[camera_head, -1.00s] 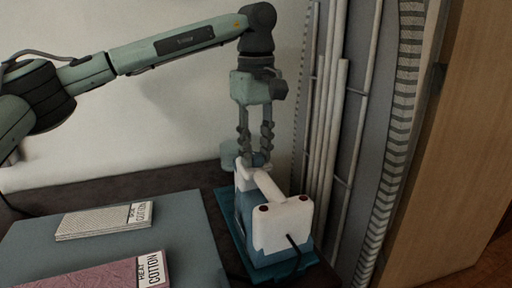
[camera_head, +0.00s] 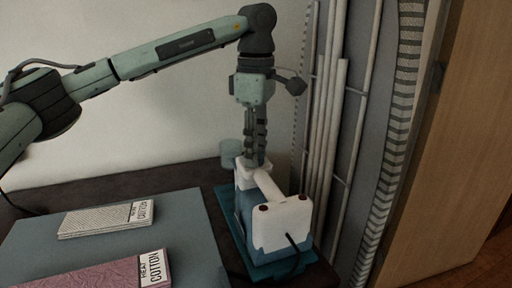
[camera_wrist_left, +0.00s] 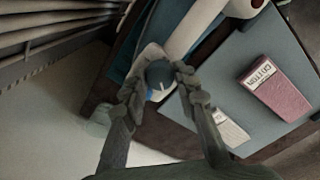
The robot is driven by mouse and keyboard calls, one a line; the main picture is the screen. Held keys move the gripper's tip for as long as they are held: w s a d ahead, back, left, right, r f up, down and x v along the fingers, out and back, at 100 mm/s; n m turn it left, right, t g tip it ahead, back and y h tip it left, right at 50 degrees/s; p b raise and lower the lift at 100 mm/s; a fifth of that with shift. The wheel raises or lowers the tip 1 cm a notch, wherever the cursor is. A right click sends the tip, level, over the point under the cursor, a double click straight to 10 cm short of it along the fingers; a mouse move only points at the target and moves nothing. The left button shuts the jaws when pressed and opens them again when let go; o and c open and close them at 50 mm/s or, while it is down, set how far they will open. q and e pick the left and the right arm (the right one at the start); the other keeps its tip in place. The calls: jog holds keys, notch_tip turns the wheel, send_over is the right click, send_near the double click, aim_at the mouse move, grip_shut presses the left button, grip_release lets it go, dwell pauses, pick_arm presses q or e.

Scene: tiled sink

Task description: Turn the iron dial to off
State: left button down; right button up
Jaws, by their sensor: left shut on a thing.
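The iron (camera_head: 283,222), white and blue, lies on a teal base (camera_head: 228,222) near the table's right end, its dark cord towards me. In the left wrist view the iron's white handle (camera_wrist_left: 193,28) runs up and right from the dial. The dial (camera_wrist_left: 159,75) is a round dark blue-grey knob with a white line and a small blue mark beside it. My left gripper (camera_head: 255,160) points down at the iron's far end. In the left wrist view its fingers (camera_wrist_left: 160,80) are shut on the dial from both sides. The dial is hidden in the head view. My right gripper is not in view.
A grey-blue board (camera_head: 180,240) on the dark table holds a pale cloth pack (camera_head: 100,220) and a pink cloth pack (camera_head: 95,275), both labelled cotton. A teal cup-like object (camera_head: 231,150) stands behind the iron. A folded ironing board (camera_head: 385,150) leans close on the right.

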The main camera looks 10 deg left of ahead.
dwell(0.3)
pick_arm(q)
jog(key=c, duration=1.2)
grip_release()
jog(key=shift+o, duration=0.2)
notch_tip(320, 180, up, 12)
